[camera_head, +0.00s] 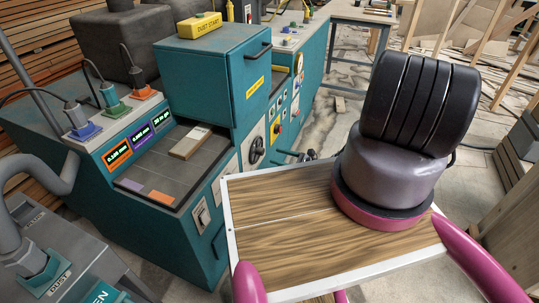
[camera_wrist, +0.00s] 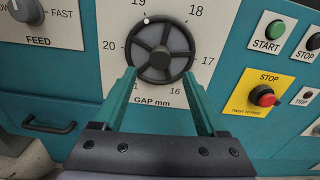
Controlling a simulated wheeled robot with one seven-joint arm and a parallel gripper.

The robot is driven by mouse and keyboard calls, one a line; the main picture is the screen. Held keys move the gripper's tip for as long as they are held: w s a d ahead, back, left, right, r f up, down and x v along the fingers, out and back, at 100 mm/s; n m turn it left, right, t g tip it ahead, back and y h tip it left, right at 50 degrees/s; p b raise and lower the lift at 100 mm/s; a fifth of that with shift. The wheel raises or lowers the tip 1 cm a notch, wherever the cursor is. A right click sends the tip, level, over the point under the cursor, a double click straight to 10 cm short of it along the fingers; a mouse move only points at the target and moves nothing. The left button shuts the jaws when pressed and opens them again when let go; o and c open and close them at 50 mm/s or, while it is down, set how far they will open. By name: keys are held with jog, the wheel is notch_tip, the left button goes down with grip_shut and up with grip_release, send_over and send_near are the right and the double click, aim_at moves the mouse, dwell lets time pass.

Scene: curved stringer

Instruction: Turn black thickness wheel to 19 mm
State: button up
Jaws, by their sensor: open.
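The black thickness wheel (camera_wrist: 161,72) is a spoked handwheel on a pale dial plate (camera_wrist: 112,18) marked from 16 to 21 with "GAP mm" below. A small white dot shows at its upper left rim, close beside the 19. In the head view the wheel (camera_head: 256,151) sits on the front of the teal machine. My gripper (camera_wrist: 158,74) is open, its two teal fingers pointing at the wheel's lower left and lower right sides. I cannot tell whether the fingertips touch the rim. In the head view the gripper cannot be clearly made out.
Right of the dial are a green START button (camera_wrist: 275,30), a red STOP button (camera_wrist: 263,96) on yellow and a TRIP button. Left are a FEED knob (camera_wrist: 25,10) and a black handle (camera_wrist: 48,125). In the head view a wooden block (camera_head: 191,143) lies on the machine's bed.

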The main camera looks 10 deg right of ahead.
jog(key=shift+v, duration=2.1)
